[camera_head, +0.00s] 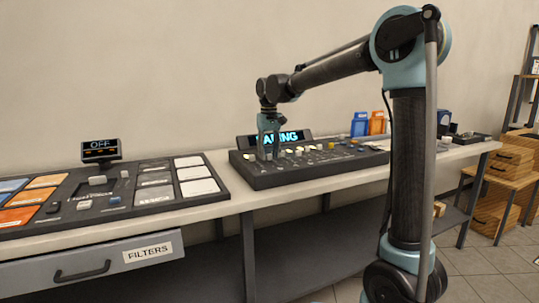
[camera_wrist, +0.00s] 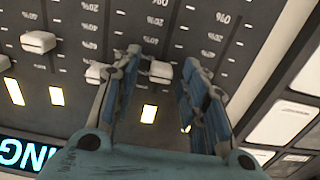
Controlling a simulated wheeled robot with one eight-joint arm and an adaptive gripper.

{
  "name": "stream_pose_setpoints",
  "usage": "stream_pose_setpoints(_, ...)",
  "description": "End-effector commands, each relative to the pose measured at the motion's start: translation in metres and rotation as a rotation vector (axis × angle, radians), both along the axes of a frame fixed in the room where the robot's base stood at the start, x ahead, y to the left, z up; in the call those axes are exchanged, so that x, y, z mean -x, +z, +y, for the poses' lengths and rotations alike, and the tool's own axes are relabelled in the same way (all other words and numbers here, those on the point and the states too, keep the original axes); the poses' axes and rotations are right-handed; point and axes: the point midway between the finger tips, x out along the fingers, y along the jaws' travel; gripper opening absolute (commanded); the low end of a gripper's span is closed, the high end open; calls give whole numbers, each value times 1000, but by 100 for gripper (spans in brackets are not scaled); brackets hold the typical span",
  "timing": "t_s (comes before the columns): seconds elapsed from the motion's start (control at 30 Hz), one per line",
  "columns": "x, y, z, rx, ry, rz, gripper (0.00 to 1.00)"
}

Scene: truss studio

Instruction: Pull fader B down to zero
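The black mixing console (camera_head: 262,180) stands on the bench, with several pale fader caps on its face. My gripper (camera_head: 268,157) points down over the console's left part. In the wrist view my gripper (camera_wrist: 163,60) has its two fingers apart. A white fader cap (camera_wrist: 160,72) shows in the gap between them, nearer the left finger. Contact cannot be told. Another white cap (camera_wrist: 96,73) is partly hidden just left of the left finger, and a third cap (camera_wrist: 38,42) is farther left. I cannot read which fader is B; percent marks line the slots.
A lit blue display (camera_head: 290,136) stands behind the console. A second panel with coloured pads (camera_head: 198,187) and an "OFF" display (camera_head: 100,149) lies to the left. Blue and orange boxes (camera_head: 376,123) stand behind on the right. Bare bench (camera_head: 222,206) separates the panels.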

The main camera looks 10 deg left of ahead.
Motion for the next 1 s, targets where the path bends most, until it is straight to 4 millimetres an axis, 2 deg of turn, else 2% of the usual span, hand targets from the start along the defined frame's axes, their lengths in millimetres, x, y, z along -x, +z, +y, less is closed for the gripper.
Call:
stream_pose_setpoints(0.33, 0, -4, 0, 0, 0, 0, 40)
stream_pose_setpoints(0.5, 0, -3, 0, 0, 0, 0, 1)
stream_pose_setpoints(0.53, 0, -3, 0, 0, 0, 0, 0)
stream_pose_setpoints(0.77, 3, -3, -3, 1, 0, -1, 0)
stream_pose_setpoints(1.0, 30, -3, -22, 1, 0, -1, 0)
